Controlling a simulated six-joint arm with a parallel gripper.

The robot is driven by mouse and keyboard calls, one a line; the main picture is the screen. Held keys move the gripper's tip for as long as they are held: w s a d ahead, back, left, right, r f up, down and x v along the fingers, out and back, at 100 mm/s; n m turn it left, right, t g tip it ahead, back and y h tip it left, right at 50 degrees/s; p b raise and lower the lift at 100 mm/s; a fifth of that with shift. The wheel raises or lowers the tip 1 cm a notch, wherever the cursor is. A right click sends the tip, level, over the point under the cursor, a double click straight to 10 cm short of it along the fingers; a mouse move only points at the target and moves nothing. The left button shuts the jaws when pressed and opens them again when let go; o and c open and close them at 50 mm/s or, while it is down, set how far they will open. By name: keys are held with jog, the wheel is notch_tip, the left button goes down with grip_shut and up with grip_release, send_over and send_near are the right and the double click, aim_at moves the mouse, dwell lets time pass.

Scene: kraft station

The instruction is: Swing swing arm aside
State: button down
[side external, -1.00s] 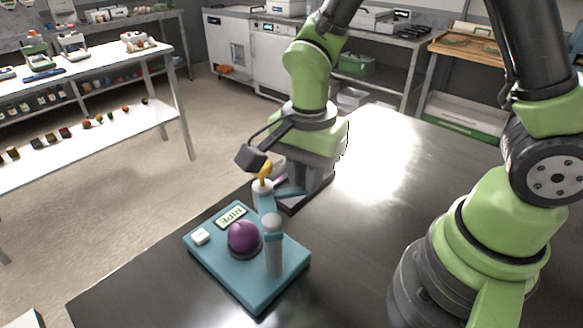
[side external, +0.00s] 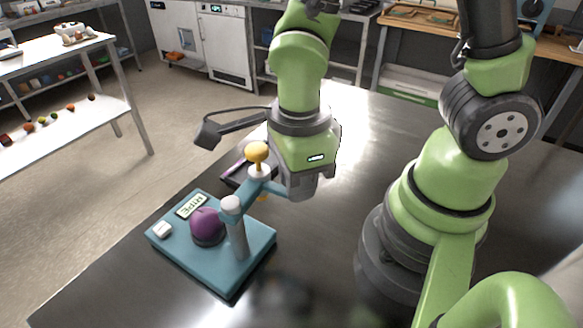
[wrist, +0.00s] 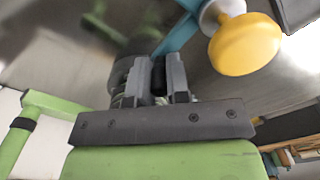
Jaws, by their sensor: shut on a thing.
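A teal base plate (side external: 215,272) on the table carries a purple dome (side external: 207,224) and a grey upright post. The teal swing arm (side external: 247,192) runs from the post top toward the back right, clear of the dome. It bears a white collar with a yellow knob (side external: 257,152). The knob is large at upper right in the wrist view (wrist: 245,44). My gripper (side external: 288,192) is beside the knob, shut on a teal bar of the swing arm. In the wrist view my fingers (wrist: 160,62) are close together; the grasped part is mostly hidden.
A white block (side external: 162,230) and a "WIPE" label (side external: 192,206) are on the plate. A dark tray (side external: 232,172) with a purple stick lies behind the plate. The table right of the plate (side external: 330,250) is clear.

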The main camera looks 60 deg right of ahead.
jog(key=shift+s+a+m, duration=0.3)
jog(key=shift+a+m, duration=0.1)
jog(key=shift+m, duration=0.2)
jog(key=c, duration=1.1)
grip_release()
jog(key=shift+r, duration=0.1)
notch_tip(320, 180, up, 10)
